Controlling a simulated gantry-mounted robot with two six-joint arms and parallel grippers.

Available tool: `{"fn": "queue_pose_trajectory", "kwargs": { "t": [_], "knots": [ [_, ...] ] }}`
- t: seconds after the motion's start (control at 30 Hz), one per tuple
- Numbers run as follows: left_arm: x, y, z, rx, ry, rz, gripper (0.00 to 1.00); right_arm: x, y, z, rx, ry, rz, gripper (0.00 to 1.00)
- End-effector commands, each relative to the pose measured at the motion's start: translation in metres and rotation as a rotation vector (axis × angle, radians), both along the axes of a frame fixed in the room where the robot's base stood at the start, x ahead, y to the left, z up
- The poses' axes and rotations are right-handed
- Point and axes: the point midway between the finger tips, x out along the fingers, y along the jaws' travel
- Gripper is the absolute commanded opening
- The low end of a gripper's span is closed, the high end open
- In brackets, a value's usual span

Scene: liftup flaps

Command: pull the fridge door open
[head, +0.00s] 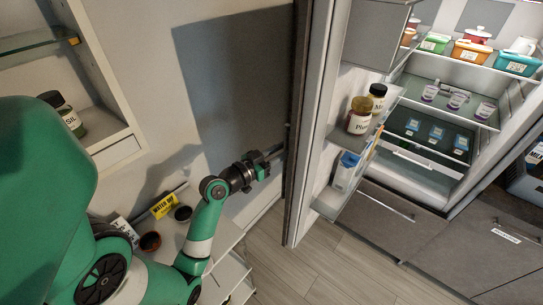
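The fridge door (313,110) stands open, swung out to the left and seen nearly edge-on. Its inner side faces right and carries shelves with jars and a bottle. The fridge interior (432,168) is exposed on the right. My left gripper (275,152) is at the dark outer side of the door, about mid-height, with its fingers pointing right at the door. The fingertips are small and partly lost against the dark door, so their opening and any contact are unclear. The door's handle cannot be made out. My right gripper is not in view.
Grey drawers (386,215) lie under the fridge compartment. A wall shelf (108,115) and a low white unit (222,240) are at left. Wooden floor (320,272) is clear in front.

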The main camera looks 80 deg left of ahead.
Motion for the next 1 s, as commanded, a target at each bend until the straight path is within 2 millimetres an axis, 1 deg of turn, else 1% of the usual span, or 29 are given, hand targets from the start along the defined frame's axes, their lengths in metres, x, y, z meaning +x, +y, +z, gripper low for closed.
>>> {"fn": "queue_pose_trajectory", "kwargs": {
  "t": [0.2, 0.3, 0.33, 0.37, 0.43, 0.6, 1.0],
  "knots": [
    [-0.044, -0.025, -0.002, -0.003, 0.002, 0.006, 0.3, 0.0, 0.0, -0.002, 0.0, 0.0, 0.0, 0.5],
    [-0.065, -0.036, 0.0, -0.005, 0.001, 0.006, 0.3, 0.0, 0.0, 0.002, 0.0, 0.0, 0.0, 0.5],
    [-0.07, -0.04, 0.002, -0.007, 0.002, 0.006, 0.3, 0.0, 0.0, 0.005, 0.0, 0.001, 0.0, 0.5],
    [-0.074, -0.042, 0.006, -0.011, 0.004, 0.004, 0.3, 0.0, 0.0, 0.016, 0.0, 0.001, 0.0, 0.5],
    [-0.082, -0.046, 0.004, -0.01, 0.006, 0.002, 0.3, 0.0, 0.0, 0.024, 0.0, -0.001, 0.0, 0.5],
    [-0.09, -0.052, 0.001, -0.004, 0.001, 0.0, 0.3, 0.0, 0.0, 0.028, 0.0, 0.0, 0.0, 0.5],
    [-0.089, -0.052, 0.0, -0.002, 0.001, -0.001, 0.3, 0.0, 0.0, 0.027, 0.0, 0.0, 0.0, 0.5]
  ]
}}
